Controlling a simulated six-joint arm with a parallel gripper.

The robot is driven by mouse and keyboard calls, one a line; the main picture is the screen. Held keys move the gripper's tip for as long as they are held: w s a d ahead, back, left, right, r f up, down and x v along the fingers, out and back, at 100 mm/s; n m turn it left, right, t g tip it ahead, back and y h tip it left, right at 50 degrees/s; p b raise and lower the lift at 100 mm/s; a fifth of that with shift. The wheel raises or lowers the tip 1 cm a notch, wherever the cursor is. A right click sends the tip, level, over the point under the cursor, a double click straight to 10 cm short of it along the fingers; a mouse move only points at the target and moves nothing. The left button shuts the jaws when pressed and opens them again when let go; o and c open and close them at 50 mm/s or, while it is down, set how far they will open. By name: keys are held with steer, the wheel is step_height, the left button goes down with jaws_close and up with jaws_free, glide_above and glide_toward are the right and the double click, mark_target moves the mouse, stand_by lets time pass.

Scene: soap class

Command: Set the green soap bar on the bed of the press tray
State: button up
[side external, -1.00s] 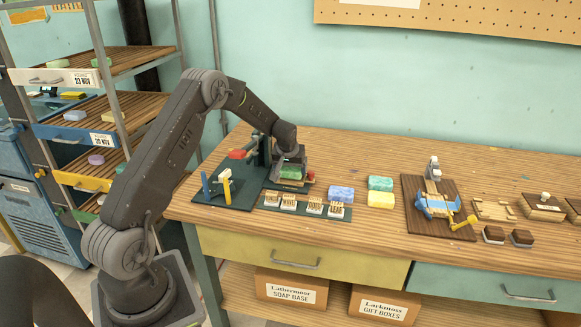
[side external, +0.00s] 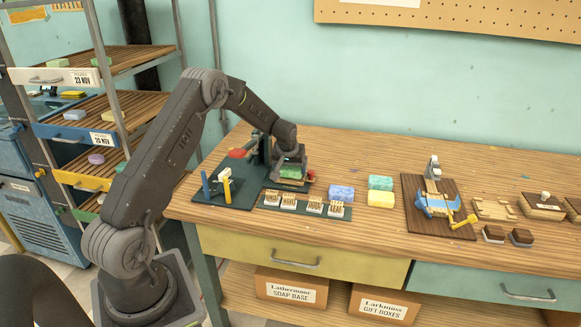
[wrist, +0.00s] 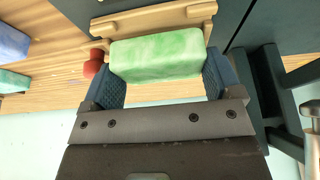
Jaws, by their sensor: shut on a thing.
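The green soap bar (side external: 291,173) is between the fingers of my gripper (side external: 290,168), over the press tray (side external: 289,185) at the front of the dark press stand. In the wrist view my gripper (wrist: 162,88) is shut on the soap bar (wrist: 158,55), with a blue finger at each end. The wooden edge of the tray (wrist: 150,20) shows just past the bar. The bar is about lined up with the tray's length. Its underside is hidden, so I cannot tell whether it touches the bed.
The press (side external: 262,150) with its red handle (side external: 238,153) stands close left of my gripper. A row of stamps (side external: 305,206) lies in front. A red knob (wrist: 93,68) is beside the tray.

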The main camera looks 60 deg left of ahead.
steer(key=shift+f, duration=0.45)
stand_by(0.3)
steer(key=o, duration=0.8)
steer(key=shift+r, duration=0.1)
steer(key=shift+r, duration=2.95)
